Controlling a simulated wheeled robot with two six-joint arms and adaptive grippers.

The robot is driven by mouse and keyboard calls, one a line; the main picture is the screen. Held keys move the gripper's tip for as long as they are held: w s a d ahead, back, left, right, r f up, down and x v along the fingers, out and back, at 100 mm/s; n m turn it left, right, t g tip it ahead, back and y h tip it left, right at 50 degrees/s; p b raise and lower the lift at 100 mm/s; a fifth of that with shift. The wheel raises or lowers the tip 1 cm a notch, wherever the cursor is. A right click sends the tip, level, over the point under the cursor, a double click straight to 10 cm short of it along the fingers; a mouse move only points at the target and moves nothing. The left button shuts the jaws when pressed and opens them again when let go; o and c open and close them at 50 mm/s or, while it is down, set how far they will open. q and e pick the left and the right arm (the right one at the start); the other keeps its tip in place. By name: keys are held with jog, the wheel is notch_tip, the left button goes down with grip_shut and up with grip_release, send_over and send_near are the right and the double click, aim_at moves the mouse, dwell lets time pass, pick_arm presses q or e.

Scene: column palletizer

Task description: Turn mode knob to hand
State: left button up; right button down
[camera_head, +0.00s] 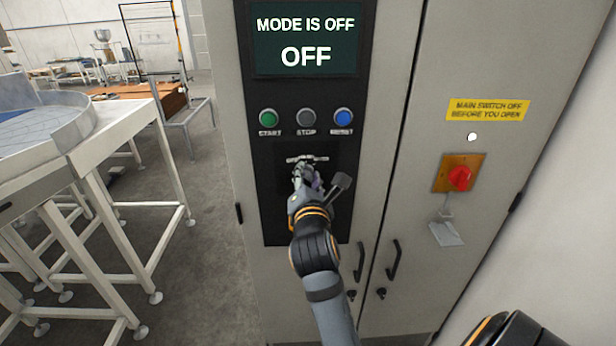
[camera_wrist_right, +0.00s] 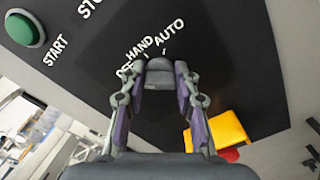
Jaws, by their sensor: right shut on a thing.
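The mode knob (camera_wrist_right: 159,70) is a dark grey knob on the black panel, below the lettering OFF, HAND and AUTO. My right gripper (camera_wrist_right: 160,84) has its two purple-lined fingers on either side of the knob and is shut on it. In the head view my right gripper (camera_head: 308,178) is at the panel below the push buttons and hides most of the knob and its lettering. The screen (camera_head: 305,40) reads "MODE IS OFF" and "OFF". I cannot tell exactly where the knob points. My left gripper is not in view.
Above the gripper are the green START (camera_head: 268,118), grey STOP (camera_head: 306,117) and blue RESET (camera_head: 343,117) buttons. A red main switch (camera_head: 459,178) on a yellow plate is on the right door. Door handles (camera_head: 393,260) project below. A white-framed table (camera_head: 130,120) stands left.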

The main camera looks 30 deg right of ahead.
jog(key=shift+m+p, duration=0.4)
jog(key=shift+m, duration=0.3)
jog(key=shift+m+p, duration=0.35)
jog(key=shift+m, duration=0.85)
jog(key=shift+f+m, duration=0.15)
jog(key=shift+m, duration=2.95)
jog(key=c, duration=1)
grip_release()
